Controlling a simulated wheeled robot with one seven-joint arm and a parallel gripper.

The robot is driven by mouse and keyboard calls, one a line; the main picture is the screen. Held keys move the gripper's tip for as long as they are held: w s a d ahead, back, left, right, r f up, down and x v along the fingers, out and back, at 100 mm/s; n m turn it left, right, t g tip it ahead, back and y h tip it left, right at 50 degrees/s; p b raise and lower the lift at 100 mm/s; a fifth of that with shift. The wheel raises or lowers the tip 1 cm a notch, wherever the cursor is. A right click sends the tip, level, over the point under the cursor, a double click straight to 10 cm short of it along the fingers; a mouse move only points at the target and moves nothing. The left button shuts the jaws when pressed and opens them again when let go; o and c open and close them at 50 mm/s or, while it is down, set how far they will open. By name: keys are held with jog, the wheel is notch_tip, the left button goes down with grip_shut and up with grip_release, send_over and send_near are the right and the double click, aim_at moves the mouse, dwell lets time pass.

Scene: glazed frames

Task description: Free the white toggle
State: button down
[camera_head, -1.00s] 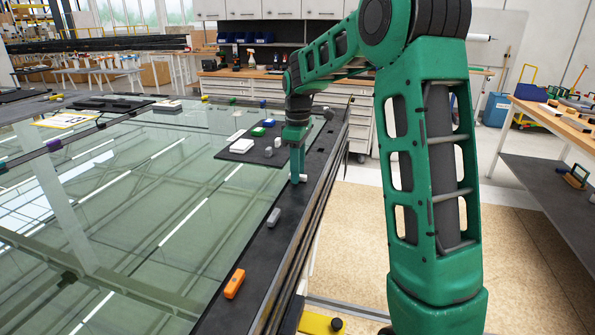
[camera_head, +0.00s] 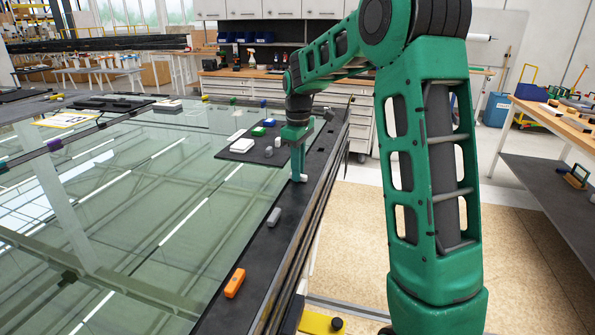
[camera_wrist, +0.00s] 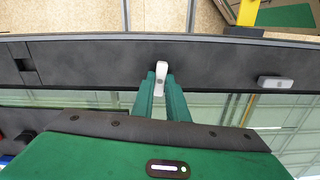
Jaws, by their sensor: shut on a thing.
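The white toggle (camera_wrist: 161,70) sits on the dark frame rail (camera_wrist: 100,60). In the wrist view it lies lengthwise across the rail, its far end sticking out beyond the fingertips. My gripper (camera_wrist: 160,82) is shut on it, one green finger on each side. In the head view my gripper (camera_head: 299,177) points down at the rail, and a small part of the white toggle (camera_head: 304,178) shows at the fingertips. The toggle's underside and its seat on the rail are hidden.
A grey toggle (camera_head: 273,216) and an orange toggle (camera_head: 234,283) sit nearer on the same rail. The glass pane (camera_head: 150,210) spreads to the left. A dark mat (camera_head: 226,156) with several small blocks lies on the glass behind my gripper.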

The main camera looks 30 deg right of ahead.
jog(key=m, duration=0.4)
jog(key=shift+w+d+r, duration=0.1)
jog(key=shift+d, duration=0.05)
jog(key=m, duration=0.8)
jog(key=shift+m, duration=2.2)
jog(key=c, duration=1.8)
grip_release()
jog(key=shift+w, duration=0.1)
jog(key=shift+c, duration=0.2)
jog(key=shift+o, duration=0.5)
